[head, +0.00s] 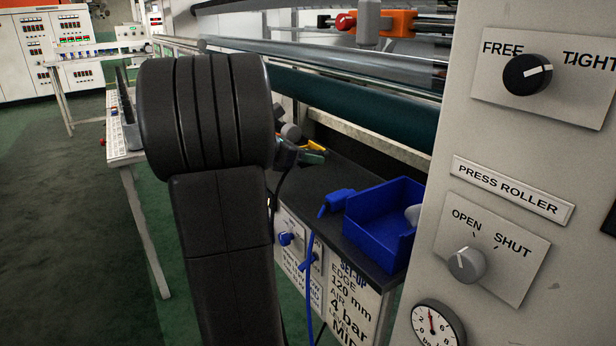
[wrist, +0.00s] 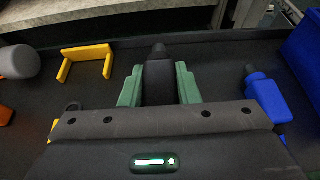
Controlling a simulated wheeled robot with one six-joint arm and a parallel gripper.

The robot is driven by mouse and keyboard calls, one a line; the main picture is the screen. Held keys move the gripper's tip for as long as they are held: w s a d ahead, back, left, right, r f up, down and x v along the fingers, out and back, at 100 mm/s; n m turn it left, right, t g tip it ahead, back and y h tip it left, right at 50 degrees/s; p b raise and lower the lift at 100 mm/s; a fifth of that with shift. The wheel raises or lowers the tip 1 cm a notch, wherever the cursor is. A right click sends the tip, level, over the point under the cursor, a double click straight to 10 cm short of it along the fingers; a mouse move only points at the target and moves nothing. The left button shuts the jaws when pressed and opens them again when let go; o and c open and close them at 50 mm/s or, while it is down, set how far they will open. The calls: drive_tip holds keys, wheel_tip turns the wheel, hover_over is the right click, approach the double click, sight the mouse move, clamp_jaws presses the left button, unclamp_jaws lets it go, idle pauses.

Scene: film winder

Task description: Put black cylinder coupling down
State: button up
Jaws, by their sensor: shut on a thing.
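The black cylinder coupling (wrist: 158,72) is between the green fingers of my gripper (wrist: 159,86) in the wrist view. The fingers are shut on its two sides, and its narrower round end points away from me. It is over the dark shelf top (wrist: 220,65); I cannot tell whether it touches the surface. In the head view my black arm hides most of my gripper and the coupling. Only a green finger (head: 313,157) shows clearly beside the arm, low over the shelf.
A yellow U-shaped bracket (wrist: 85,60) and a grey cylinder (wrist: 18,62) lie to the left. A blue tool (wrist: 265,94) lies to the right, near a blue bin (head: 378,232). Machine rollers (head: 340,105) run behind.

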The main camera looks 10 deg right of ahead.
sight(308, 181)
wheel_tip(308, 181, down, 4)
drive_tip(key=shift+f+b, duration=0.1)
drive_tip(key=shift+b, duration=0.6)
drive_tip(key=shift+f, duration=0.1)
drive_tip(key=shift+f, duration=0.15)
drive_tip(key=o, duration=1.1)
drive_tip(key=shift+a+r, duration=0.1)
drive_tip(key=shift+r, duration=0.25)
drive_tip(key=p+v, duration=0.3)
drive_tip(key=v, duration=0.8)
drive_tip(key=shift+s+a+r, duration=0.15)
drive_tip(key=shift+s+a, duration=0.05)
drive_tip(key=shift+a, duration=0.15)
